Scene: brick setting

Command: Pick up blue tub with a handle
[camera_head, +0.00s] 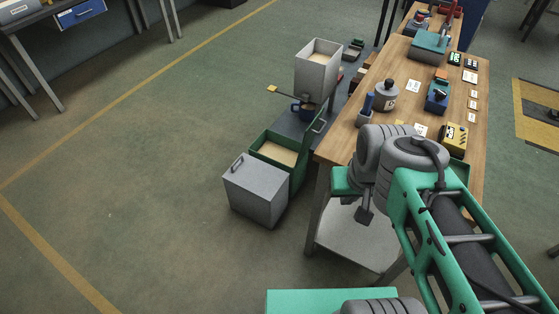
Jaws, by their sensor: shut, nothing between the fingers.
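A small blue tub (301,112) stands low beside the workbench, partly hidden behind the grey box above it and the green container. A blue box-like item (437,97) with a dark top sits on the wooden workbench; I cannot tell whether it has a handle. My gripper (365,215) shows as a small dark end pointing down by the bench's near left corner, shut and empty. It is apart from both blue things, nearer the camera. My wrist and arm hide part of the near bench.
A grey handled box (256,189) and open green container (271,138) stand on the floor. Floor to the left is clear.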

